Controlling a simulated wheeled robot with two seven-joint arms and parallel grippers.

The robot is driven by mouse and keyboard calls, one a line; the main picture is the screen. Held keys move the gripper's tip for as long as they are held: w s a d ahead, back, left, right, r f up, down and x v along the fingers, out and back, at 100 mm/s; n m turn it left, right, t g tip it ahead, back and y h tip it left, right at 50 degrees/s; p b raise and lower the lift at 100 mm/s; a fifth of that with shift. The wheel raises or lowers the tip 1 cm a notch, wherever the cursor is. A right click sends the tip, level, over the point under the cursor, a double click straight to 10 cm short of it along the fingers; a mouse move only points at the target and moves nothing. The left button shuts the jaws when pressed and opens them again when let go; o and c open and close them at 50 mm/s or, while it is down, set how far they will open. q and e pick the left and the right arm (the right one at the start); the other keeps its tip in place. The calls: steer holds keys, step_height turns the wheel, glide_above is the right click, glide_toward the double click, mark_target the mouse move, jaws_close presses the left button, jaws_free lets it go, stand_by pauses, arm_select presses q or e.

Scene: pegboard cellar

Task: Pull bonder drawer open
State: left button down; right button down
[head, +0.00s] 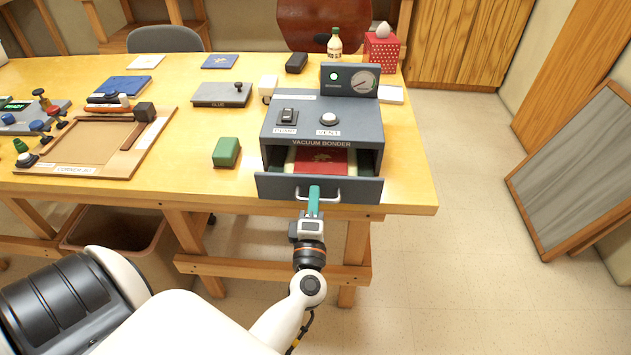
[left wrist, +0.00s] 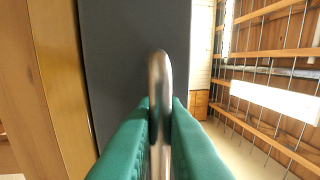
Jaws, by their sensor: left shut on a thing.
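The vacuum bonder (head: 330,118) is a dark grey box near the right end of the table. Its drawer (head: 275,186) is out from the housing, and a red item with a gold mark (head: 318,158) lies inside. My left gripper (head: 314,195) is shut on the drawer's silver handle (head: 329,196). In the left wrist view, the green fingers (left wrist: 160,135) stand on both sides of the metal handle (left wrist: 159,75), in front of the dark drawer face (left wrist: 115,60). My right gripper is not in view.
The wooden table (head: 180,150) holds a green block (head: 226,152), a grey glue case (head: 221,94) and a corner jig (head: 140,155) to the left. A bottle (head: 334,44) and a red tissue box (head: 381,52) stand behind the bonder.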

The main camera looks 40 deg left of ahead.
arm_select(q)
steer(key=r+v, duration=0.2)
steer(key=v, duration=0.8)
steer(key=shift+s+d, duration=0.15)
steer(key=shift+s, duration=0.1)
steer(key=shift+f, duration=0.15)
steer(key=c, duration=1.6)
jaws_free()
steer(key=shift+o, duration=0.2)
steer(key=b+v, duration=0.3)
steer(key=v, duration=0.9)
